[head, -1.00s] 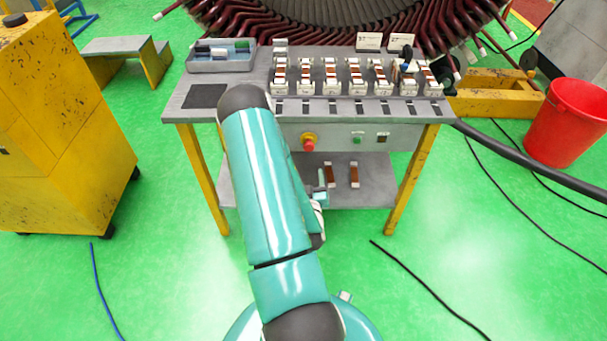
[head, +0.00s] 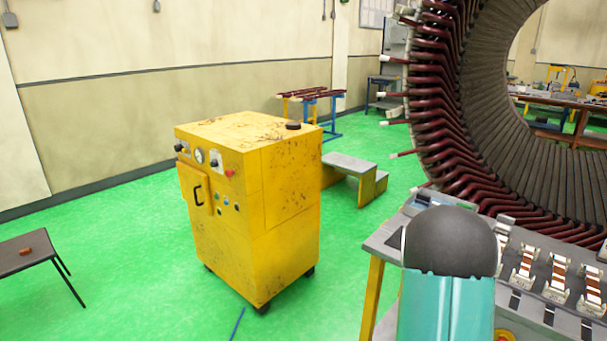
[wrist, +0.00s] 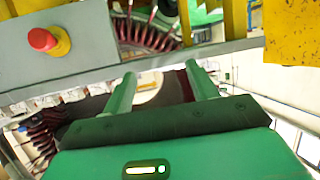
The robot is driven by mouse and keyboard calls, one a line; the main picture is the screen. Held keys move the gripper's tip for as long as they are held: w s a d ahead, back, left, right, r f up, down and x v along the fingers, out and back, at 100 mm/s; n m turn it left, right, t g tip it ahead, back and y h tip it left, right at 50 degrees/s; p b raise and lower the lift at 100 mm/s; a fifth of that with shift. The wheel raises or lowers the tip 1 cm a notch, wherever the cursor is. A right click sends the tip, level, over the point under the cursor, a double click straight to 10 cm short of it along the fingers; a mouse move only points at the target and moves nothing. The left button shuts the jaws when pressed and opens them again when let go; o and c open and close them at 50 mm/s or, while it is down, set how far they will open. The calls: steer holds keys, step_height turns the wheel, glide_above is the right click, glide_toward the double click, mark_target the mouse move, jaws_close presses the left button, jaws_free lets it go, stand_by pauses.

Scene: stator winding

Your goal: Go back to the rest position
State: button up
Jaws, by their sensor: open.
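My gripper (wrist: 163,80) shows in the wrist view with its two green fingers apart and nothing between them. It is close to the front of the workbench, whose red emergency button (wrist: 43,40) is at the upper left of that view. In the head view my arm's dark joint and teal link stand in front of the workbench (head: 386,230). The gripper itself is not visible in the head view.
A yellow cabinet (head: 250,205) on casters stands left of the workbench. A small step (head: 350,165) is behind it. The large stator (head: 490,110) rises behind the bench. A low dark table (head: 25,250) is at the far left.

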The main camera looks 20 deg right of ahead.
steer(key=w+a+r+n+y, duration=0.2)
steer(key=w+a+r+y, duration=0.15)
steer(key=a+r, duration=0.55)
steer(key=w+a+r+n+y, duration=0.2)
steer(key=a+r+y, duration=0.25)
steer(key=a, duration=0.85)
steer(key=s+a+r+n+g+y, duration=0.1)
steer(key=s+a+r+n, duration=0.2)
steer(key=s+a+r, duration=0.2)
steer(key=s+a+r+n+g+y, duration=0.1)
steer(key=s+a+r, duration=0.4)
steer(key=s+a, duration=0.7)
steer(key=shift+n+g+y, duration=0.4)
steer(key=shift+n+g, duration=0.3)
steer(key=shift+n, duration=0.2)
steer(key=shift+c, duration=0.5)
steer(key=c, duration=0.3)
steer(key=shift+d, duration=0.1)
steer(key=shift+c, duration=0.4)
steer(key=shift+d, duration=0.1)
